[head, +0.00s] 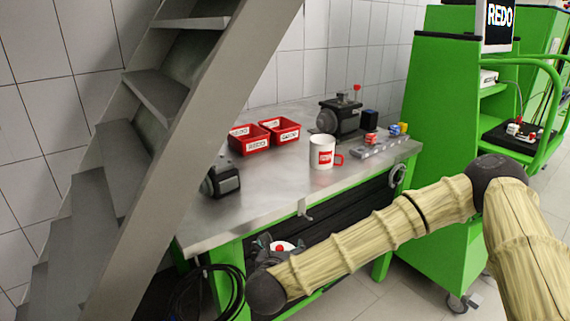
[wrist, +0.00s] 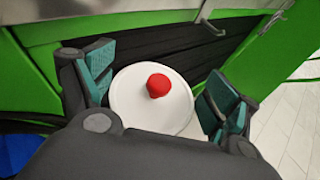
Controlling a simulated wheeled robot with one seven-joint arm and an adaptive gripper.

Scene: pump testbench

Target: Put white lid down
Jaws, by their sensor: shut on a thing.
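The white lid (wrist: 150,115) is a round disc with a red knob (wrist: 158,85) at its middle. In the wrist view it sits between the two teal-padded fingers of my gripper (wrist: 158,92), knob side towards the camera. My gripper is shut on the lid by its rim. In the head view my gripper (head: 272,245) holds the lid (head: 287,246) in front of the workbench, lower than its top. Most of the lid is hidden there by the fingers and wrist.
The metal workbench (head: 262,199) holds a white mug (head: 322,153), two red bins (head: 250,142), a dark pump (head: 342,117), a grey block with small coloured parts (head: 378,147) and a dark device (head: 222,180). Its front middle is bare. Grey stairs (head: 175,130) stand left, a green cabinet (head: 440,130) right.

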